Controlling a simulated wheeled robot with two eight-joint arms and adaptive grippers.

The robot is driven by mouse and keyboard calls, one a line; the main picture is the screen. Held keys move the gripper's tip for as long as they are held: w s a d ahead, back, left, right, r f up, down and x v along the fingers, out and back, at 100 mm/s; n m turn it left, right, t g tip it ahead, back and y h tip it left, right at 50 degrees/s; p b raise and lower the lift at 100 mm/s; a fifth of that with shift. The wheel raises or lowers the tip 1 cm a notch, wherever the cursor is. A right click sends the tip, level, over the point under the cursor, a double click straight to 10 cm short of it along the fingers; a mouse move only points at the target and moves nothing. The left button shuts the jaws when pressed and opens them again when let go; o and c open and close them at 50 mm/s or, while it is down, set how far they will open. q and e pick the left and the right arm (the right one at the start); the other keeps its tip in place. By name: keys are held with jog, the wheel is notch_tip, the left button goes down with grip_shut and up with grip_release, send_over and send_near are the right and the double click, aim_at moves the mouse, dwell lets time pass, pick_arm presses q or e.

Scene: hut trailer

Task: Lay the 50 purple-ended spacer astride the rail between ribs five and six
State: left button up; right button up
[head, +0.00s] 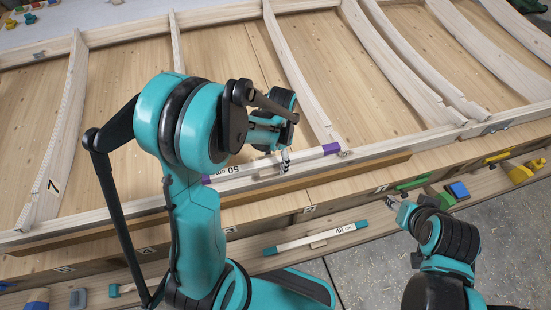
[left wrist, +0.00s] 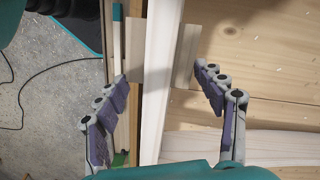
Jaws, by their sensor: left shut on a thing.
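The 50 spacer (head: 255,166) is a pale bar with purple ends, marked "50 cm". It lies along the front rail (head: 375,147), between the rib ending near its right end (head: 298,80) and the rib partly hidden behind my left arm (head: 176,45). My left gripper (head: 285,160) is shut on the spacer. In the left wrist view the pale bar (left wrist: 165,70) runs between the fingers (left wrist: 163,80), with a crosspiece showing on both sides. I cannot tell whether it rests fully on the rail. My right gripper (head: 396,207) is off to the right, its opening unclear.
A teal-ended spacer marked 48 (head: 315,238) lies on the front ledge. A green piece (head: 412,183), a blue block (head: 458,190) and yellow pieces (head: 522,174) sit to the right.

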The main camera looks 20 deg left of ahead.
aim_at(275, 168)
pick_arm(q)
jog(key=shift+f+b, duration=1)
jog(key=shift+f, duration=0.25)
jog(key=shift+f, duration=0.15)
jog(key=shift+f+b, duration=0.95)
jog(key=shift+b, duration=0.05)
jog(key=shift+f+b, duration=0.6)
jog(key=o, duration=1.9)
jog(key=r, duration=0.8)
jog(key=w+r, duration=0.1)
jog(key=r, duration=0.3)
jog(key=shift+w+d, duration=0.1)
jog(key=shift+d, duration=0.05)
